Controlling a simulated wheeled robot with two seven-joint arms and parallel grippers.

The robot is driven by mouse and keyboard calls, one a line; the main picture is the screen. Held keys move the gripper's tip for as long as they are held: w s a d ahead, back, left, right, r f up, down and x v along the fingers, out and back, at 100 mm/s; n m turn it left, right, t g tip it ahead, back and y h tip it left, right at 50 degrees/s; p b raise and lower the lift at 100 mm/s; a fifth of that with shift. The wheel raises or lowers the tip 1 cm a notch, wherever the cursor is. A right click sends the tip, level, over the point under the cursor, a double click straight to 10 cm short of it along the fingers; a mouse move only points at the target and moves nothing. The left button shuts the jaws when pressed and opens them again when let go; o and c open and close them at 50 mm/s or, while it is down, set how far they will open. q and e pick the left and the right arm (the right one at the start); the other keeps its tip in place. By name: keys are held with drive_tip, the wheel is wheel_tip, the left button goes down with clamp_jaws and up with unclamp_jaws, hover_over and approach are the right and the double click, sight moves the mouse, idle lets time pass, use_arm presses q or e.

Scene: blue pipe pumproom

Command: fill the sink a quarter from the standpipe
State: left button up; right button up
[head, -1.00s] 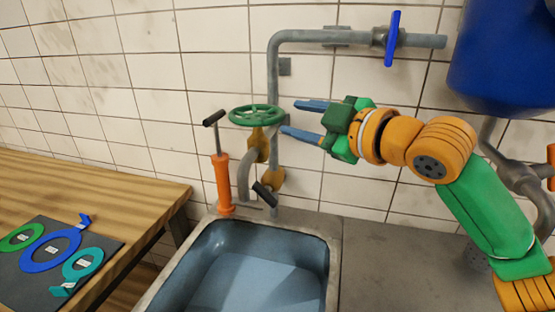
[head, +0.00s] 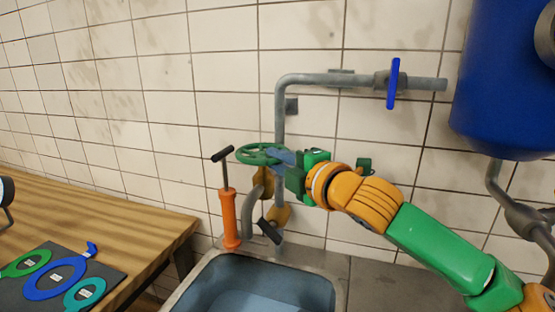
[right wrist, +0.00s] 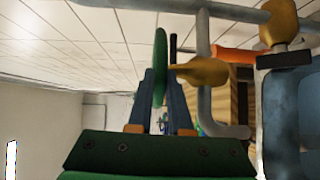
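The green handwheel (head: 262,154) sits on a brass valve on the grey standpipe (head: 281,120) against the tiled wall. My right gripper (head: 281,156) reaches it from the right. In the right wrist view the wheel's rim (right wrist: 160,65) shows edge-on between the two blue fingers (right wrist: 161,88), which are drawn close on it. The sink (head: 262,278) lies below, its lower part cut off by the frame. Its inside is blue-grey; I cannot tell a water level. A short bent spout (head: 248,212) comes down at the sink's back edge. My left gripper is out of view.
An orange hand pump (head: 230,217) with a black T-handle stands left of the spout. A black lever (head: 270,231) is low on the pipe. A blue valve handle (head: 393,84) and blue tank (head: 505,90) are right. A wooden bench (head: 130,225) with coloured rings is left.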

clamp_jaws()
drive_tip(key=shift+s+a+f+m+h+b, duration=0.2)
drive_tip(key=shift+m+h+b, duration=0.15)
drive_tip(key=shift+b, duration=0.25)
drive_tip(key=shift+a+m+t+h+b, duration=0.25)
drive_tip(key=shift+m+t+h+b, duration=0.3)
drive_tip(key=shift+t+h, duration=0.25)
drive_tip(key=m+h, duration=0.2)
drive_tip(key=h, duration=0.1)
drive_tip(key=shift+s+a+r+t, duration=0.15)
drive_tip(key=shift+s+a+t, duration=0.05)
drive_tip(key=shift+a+t, duration=0.15)
drive_tip(key=shift+s+a+m+t+h, duration=0.1)
drive_tip(key=shift+a+m+t+h, duration=0.1)
drive_tip(key=shift+m+h, duration=0.45)
drive_tip(key=shift+a+m+t+h, duration=0.15)
drive_tip(key=shift+m+h, duration=0.3)
drive_tip(key=shift+h, duration=0.35)
